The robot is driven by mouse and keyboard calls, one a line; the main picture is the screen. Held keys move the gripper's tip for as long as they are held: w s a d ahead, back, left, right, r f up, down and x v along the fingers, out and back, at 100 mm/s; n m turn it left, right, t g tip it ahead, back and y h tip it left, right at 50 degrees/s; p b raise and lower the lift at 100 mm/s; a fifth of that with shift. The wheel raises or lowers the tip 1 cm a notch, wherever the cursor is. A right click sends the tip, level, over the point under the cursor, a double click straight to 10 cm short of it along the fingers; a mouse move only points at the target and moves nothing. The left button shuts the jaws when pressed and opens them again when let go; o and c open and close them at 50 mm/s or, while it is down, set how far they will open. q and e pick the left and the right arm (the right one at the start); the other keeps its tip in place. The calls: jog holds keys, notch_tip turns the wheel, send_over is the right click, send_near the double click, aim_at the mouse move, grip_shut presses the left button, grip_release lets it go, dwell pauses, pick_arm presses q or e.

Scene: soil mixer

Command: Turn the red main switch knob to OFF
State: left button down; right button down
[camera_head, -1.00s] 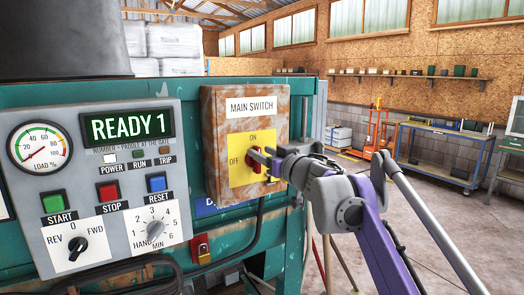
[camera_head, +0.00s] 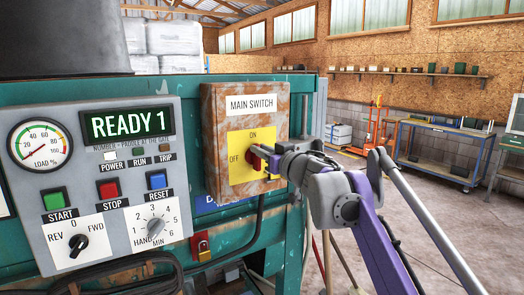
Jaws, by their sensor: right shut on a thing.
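The red main switch knob (camera_head: 256,160) sits on a yellow plate (camera_head: 238,172) marked ON at the top and OFF at the left. The plate is on the rusty MAIN SWITCH box (camera_head: 216,127) on the right of the teal machine. My right gripper (camera_head: 264,159) reaches in from the right and is shut on the knob. The fingers cover part of the knob, so its exact pointing direction is hard to read. My left gripper is not in view.
A grey control panel (camera_head: 110,200) left of the box has a READY 1 display (camera_head: 127,124), a load gauge, buttons and dials. A red padlock (camera_head: 201,247) hangs below the box. An orange pallet truck and blue workbenches (camera_head: 436,154) stand far right.

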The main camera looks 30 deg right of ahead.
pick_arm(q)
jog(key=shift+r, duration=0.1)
pick_arm(e)
jog(key=shift+a, duration=0.1)
jog(key=n, duration=0.3)
jog(key=a+n+p, duration=0.1)
jog(key=n, duration=0.4)
jog(key=shift+a+f+n, duration=0.3)
jog(key=shift+a+f, duration=0.05)
jog(key=shift+a, duration=0.05)
jog(key=n, duration=0.3)
jog(key=f+n+p, duration=0.1)
jog(key=shift+a, duration=0.3)
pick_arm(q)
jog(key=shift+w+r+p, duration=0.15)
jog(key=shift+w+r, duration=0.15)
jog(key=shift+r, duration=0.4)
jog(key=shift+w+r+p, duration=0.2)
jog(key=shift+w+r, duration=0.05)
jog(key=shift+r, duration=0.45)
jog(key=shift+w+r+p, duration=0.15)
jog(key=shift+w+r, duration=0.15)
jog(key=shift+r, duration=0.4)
pick_arm(e)
jog(key=shift+a+f+n, duration=0.1)
jog(key=shift+f+n, duration=0.2)
jog(key=shift+n, duration=1.05)
jog(key=shift+a+f+n, duration=0.1)
jog(key=shift+f+n, duration=0.2)
jog(key=shift+n, duration=1.05)
